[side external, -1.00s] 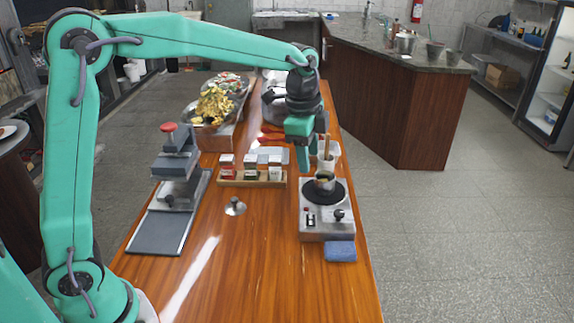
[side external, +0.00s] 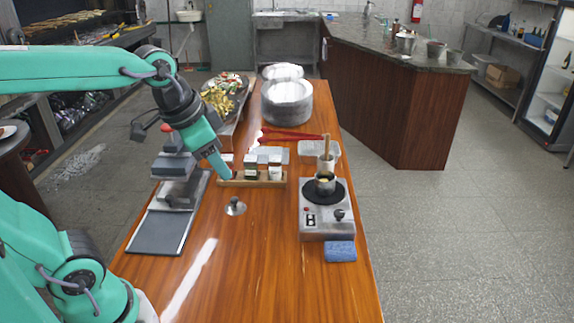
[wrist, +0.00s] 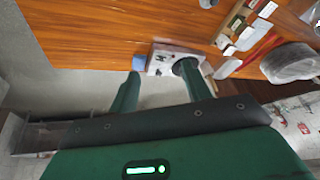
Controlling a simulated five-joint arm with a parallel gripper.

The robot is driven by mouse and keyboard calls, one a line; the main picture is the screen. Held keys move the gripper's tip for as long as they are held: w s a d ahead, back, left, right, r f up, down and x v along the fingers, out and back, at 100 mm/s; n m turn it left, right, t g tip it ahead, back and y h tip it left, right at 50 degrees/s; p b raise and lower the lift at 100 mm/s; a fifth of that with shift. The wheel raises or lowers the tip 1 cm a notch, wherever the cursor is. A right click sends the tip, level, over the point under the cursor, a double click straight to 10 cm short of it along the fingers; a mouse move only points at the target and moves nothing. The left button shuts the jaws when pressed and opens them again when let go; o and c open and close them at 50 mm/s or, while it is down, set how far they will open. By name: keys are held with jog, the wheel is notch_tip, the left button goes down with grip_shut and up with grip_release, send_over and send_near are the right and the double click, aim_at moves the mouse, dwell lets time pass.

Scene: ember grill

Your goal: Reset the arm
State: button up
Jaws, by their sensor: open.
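My gripper (side external: 226,176) hangs over the left part of the wooden table in the side external view, tilted down and to the right. Its fingertips appear close to the spice rack, in front of its left end; I cannot tell whether they touch it. In the wrist view my gripper (wrist: 157,85) has its two green fingers apart with nothing between them.
A burner (side external: 326,224) with a small pot (side external: 325,183) stands at the right edge, a blue sponge (side external: 340,251) before it. A spice rack (side external: 252,183), a press (side external: 176,190), a small metal knob-topped piece (side external: 235,207) and a large pot (side external: 287,103) share the table. The front table is clear.

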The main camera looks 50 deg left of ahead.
jog(key=s+a+f+n+t, duration=0.1)
jog(key=s+f+n, duration=0.1)
jog(key=s, duration=0.3)
jog(key=shift+s+f+n, duration=0.25)
jog(key=shift+s+n, duration=0.1)
jog(key=shift+n, duration=0.35)
